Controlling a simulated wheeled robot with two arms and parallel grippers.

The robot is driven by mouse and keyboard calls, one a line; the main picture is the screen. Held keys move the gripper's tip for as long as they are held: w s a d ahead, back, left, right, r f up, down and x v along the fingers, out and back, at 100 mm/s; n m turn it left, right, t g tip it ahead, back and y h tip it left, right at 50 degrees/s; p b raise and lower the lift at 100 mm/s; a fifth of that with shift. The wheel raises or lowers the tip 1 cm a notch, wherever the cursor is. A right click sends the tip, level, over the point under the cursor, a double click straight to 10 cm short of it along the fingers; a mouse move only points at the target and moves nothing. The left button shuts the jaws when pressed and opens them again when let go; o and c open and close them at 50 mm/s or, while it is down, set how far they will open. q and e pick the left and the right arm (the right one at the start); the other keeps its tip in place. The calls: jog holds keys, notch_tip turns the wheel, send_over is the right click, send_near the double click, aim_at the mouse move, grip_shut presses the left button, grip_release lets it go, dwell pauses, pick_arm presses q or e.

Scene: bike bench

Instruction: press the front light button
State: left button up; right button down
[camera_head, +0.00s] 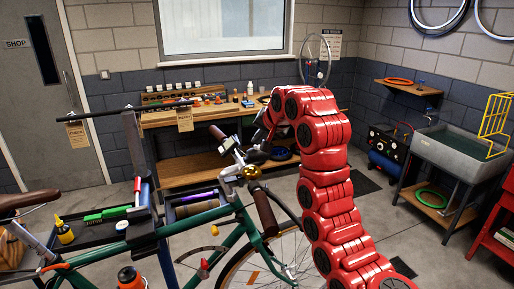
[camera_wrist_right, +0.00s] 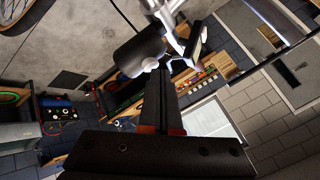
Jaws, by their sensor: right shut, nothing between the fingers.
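The green bike (camera_head: 180,225) stands in front of me with its handlebar (camera_head: 232,172) near the middle of the head view. A small round device (camera_head: 228,144) on the handlebar looks like the front light; its button is too small to make out. My right gripper (camera_head: 258,146) is at the handlebar, just right of this device, shut and empty. In the right wrist view its closed dark fingers (camera_wrist_right: 159,72) point at a black cylinder (camera_wrist_right: 138,53) beside silver bar parts (camera_wrist_right: 166,14). I cannot tell whether they touch. My left gripper is not in view.
A gold bell (camera_head: 251,172) and a dark grip (camera_head: 266,211) are close below the gripper. A wooden workbench (camera_head: 185,117) stands behind the bike. A tool tray (camera_head: 100,224) is at left, a sink (camera_head: 462,148) at right.

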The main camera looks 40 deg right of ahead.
dwell(0.4)
jog(key=shift+r+p, duration=0.4)
jog(key=shift+r, duration=0.1)
jog(key=shift+r, duration=0.1)
notch_tip(320, 180, up, 6)
jog(key=p, duration=0.5)
dwell(0.5)
